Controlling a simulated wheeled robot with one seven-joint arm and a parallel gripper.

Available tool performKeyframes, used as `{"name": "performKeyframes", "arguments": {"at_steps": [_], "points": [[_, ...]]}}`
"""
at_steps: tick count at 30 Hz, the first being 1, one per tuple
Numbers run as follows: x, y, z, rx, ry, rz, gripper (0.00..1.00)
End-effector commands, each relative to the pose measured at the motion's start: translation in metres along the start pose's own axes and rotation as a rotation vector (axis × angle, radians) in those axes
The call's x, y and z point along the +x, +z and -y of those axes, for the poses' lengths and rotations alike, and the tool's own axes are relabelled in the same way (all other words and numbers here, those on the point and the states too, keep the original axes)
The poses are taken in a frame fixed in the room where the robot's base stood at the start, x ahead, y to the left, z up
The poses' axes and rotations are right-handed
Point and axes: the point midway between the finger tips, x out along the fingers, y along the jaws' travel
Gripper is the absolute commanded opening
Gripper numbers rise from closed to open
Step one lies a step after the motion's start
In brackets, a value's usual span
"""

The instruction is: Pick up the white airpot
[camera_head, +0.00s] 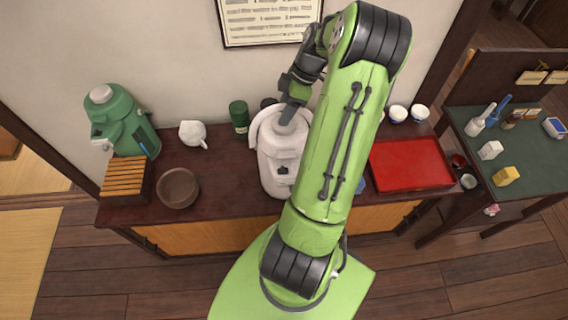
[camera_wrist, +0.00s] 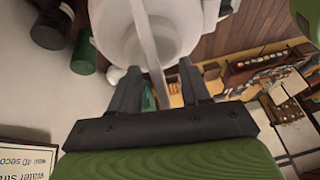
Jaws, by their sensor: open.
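The white airpot (camera_head: 275,170) stands upright on the dark wooden counter, partly hidden behind my green arm. My gripper (camera_head: 290,108) is at its top in the head view. In the wrist view the airpot's round white body (camera_wrist: 185,25) fills the upper middle. A pale bar, seemingly its carry handle (camera_wrist: 146,35), runs down toward the gap between my two dark fingers (camera_wrist: 158,68). The fingers are apart. I cannot tell whether either finger touches the handle.
A green airpot (camera_head: 125,125), slatted wooden box (camera_head: 125,178), brown bowl (camera_head: 178,188) and white teapot (camera_head: 192,133) stand left on the counter (camera_head: 230,185). A dark green canister (camera_head: 239,115) is close left of the white airpot. A red tray (camera_head: 410,163) lies right.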

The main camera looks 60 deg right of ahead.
Motion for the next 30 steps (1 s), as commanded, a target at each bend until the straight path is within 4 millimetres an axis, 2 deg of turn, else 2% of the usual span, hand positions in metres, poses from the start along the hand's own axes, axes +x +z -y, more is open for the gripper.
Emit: {"name": "performKeyframes", "arguments": {"at_steps": [2, 11, 30], "points": [[-0.0006, 0.0001, 0.0, 0.001, 0.0, 0.0, 0.45], [-0.0009, 0.0, 0.0001, 0.001, 0.0, 0.0, 0.0], [-0.0087, -0.0039, -0.0002, -0.006, 0.005, -0.001, 0.0]]}}
